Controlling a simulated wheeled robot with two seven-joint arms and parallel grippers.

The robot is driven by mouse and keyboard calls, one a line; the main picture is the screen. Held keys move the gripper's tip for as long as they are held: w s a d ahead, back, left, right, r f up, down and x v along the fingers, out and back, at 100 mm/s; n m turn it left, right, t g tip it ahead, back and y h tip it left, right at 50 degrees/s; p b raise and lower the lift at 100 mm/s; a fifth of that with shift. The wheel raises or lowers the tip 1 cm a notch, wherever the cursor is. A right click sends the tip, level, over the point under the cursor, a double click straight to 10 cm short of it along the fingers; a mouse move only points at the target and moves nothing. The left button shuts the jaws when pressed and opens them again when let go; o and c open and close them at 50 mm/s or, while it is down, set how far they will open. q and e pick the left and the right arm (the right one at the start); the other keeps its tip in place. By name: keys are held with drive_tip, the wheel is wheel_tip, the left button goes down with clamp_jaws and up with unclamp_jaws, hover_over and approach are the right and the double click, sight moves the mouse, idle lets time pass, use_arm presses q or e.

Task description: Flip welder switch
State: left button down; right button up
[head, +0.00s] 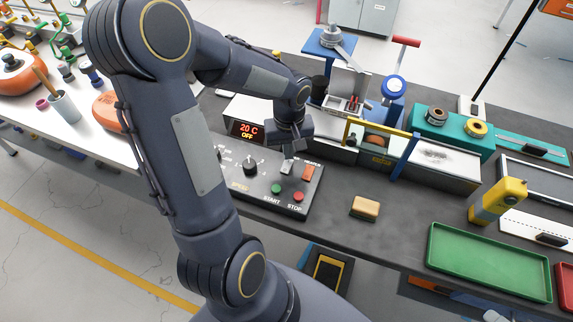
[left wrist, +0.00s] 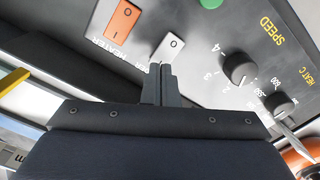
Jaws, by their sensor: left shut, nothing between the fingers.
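The welder's control panel (head: 262,196) lies on the dark bench, with a light grey rocker switch (head: 287,168) beside an orange heater switch (head: 308,173). In the left wrist view the grey switch (left wrist: 170,48) shows an "O" and its label is partly hidden; the orange switch (left wrist: 123,20) shows "O" and "I". My left gripper (head: 289,152) points down at the grey switch, fingers shut and empty. In the left wrist view its fingertips (left wrist: 160,70) are right at the switch's edge; I cannot tell whether they touch. The display (head: 247,131) reads 20 C, OFF. My right gripper is out of view.
The panel also has a black knob (head: 250,167), a green start button (head: 277,188) and a red stop button (head: 298,196). A yellow-topped frame (head: 380,126) stands to the right. A sponge-like block (head: 365,208) and a green tray (head: 488,262) lie farther right.

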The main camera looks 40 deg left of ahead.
sight(289, 163)
use_arm(q)
drive_tip(key=shift+f+b, duration=0.9)
drive_tip(key=shift+f, duration=0.1)
idle(0.3)
drive_tip(key=shift+r, duration=0.1)
drive_tip(key=shift+r+p, duration=2.65)
drive_tip(key=shift+r, duration=0.8)
drive_tip(key=s+d+r+m+t+h, duration=0.3)
drive_tip(key=s+d+r+m+t, duration=0.2)
drive_tip(key=s, duration=0.9)
drive_tip(key=d+r+m, duration=0.3)
drive_tip(key=d+r, duration=0.2)
drive_tip(key=d, duration=0.1)
drive_tip(key=shift+r+t+h, duration=0.3)
drive_tip(key=shift+r+h, duration=0.1)
